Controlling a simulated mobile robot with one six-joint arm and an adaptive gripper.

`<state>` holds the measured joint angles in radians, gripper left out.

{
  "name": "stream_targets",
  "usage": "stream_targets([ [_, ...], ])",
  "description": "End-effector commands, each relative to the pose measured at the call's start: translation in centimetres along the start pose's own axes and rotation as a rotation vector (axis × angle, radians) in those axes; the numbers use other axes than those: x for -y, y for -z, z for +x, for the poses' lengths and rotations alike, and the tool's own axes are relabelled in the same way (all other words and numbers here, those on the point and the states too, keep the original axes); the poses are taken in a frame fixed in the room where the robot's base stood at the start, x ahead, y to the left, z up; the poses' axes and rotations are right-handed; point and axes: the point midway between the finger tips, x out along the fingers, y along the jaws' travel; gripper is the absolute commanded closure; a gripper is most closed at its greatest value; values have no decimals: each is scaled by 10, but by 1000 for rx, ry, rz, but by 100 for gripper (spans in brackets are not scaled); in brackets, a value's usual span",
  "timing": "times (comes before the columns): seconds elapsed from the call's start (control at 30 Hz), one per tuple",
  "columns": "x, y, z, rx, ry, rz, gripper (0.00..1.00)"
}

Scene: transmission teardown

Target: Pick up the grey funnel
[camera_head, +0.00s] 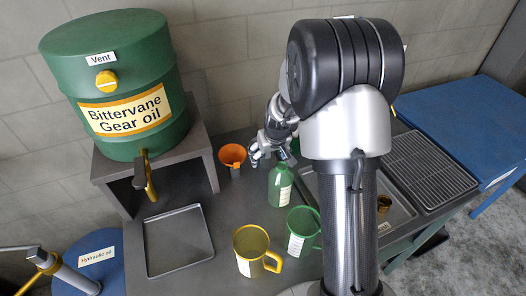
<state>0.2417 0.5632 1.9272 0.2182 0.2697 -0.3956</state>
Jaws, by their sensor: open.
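I cannot make out a grey funnel for certain; my own arm covers much of the middle of the bench. My gripper (256,158) is open, low over the back of the bench, just right of an orange funnel (232,153). A green bottle (280,186) with a white label stands just in front and to the right of my gripper. Some grey shapes between the bottle and my arm are too small and too hidden to name. I see nothing held in my gripper.
A yellow jug (250,243) and a green jug (302,232) stand near the front. An empty tray (178,273) lies left, below the green gear oil drum (118,75) on its stand. A sink (396,213) and ribbed drainer (433,170) are right.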

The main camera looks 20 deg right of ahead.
Motion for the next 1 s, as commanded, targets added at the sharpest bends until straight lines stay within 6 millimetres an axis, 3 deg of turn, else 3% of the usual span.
stream_targets([
  [0.1, 0, 0, 14, 0, 0, 1, 26],
  [0.33, 0, 1, 14, -1, 0, 1, 28],
  [1.0, 0, 1, 14, -1, 0, 1, 72],
])
